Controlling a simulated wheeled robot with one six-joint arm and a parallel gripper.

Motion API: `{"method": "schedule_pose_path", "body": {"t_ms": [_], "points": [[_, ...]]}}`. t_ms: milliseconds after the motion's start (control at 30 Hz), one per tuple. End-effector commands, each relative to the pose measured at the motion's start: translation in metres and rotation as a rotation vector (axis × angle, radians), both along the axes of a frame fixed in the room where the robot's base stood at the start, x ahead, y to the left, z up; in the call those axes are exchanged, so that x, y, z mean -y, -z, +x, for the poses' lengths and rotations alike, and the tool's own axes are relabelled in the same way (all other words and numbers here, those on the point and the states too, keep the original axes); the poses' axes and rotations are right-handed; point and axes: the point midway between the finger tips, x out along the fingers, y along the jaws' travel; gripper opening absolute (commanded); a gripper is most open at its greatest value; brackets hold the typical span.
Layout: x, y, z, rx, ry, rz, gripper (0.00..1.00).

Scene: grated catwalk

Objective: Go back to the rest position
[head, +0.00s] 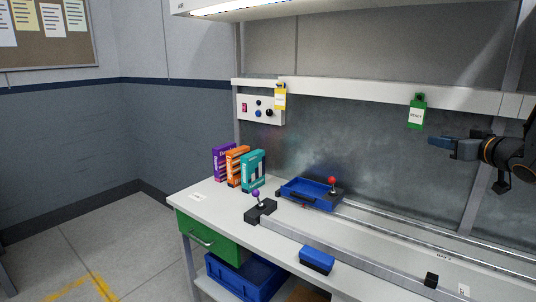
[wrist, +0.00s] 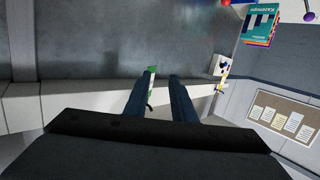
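My gripper (head: 432,141) is at the right of the head view, raised above the workbench, with its blue fingers pointing left. In the wrist view, the two fingers (wrist: 161,77) stand apart with nothing between them. A green tag (head: 417,112) hangs from the pale rail, up and to the left of the fingertips. In the wrist view the green tag (wrist: 152,69) is partly hidden behind the left finger.
The workbench (head: 228,208) holds several upright boxes (head: 239,167), a blue tray (head: 302,197) by a red-knobbed lever (head: 332,184), a purple-knobbed lever (head: 256,193) and a blue block (head: 317,260). A yellow tag (head: 280,97) hangs by a control box (head: 256,108). Air around my gripper is clear.

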Motion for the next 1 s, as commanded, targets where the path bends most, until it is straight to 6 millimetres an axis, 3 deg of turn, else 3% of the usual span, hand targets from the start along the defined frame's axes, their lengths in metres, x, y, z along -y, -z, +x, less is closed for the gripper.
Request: {"method": "schedule_pose_path", "body": {"t_ms": [133, 267, 400, 600, 800, 1000], "points": [[-0.046, 0.042, 0.009, -0.153, 0.113, -0.014, 0.23], [-0.096, 0.098, -0.012, -0.370, 0.198, -0.020, 0.23], [-0.156, 0.156, -0.062, -0.630, 0.230, -0.020, 0.23], [-0.236, 0.213, -0.155, -0.972, 0.192, -0.016, 0.23], [-0.290, 0.237, -0.232, -1.211, 0.125, -0.007, 0.23], [-0.308, 0.243, -0.262, -1.296, 0.095, -0.001, 0.23]]}}
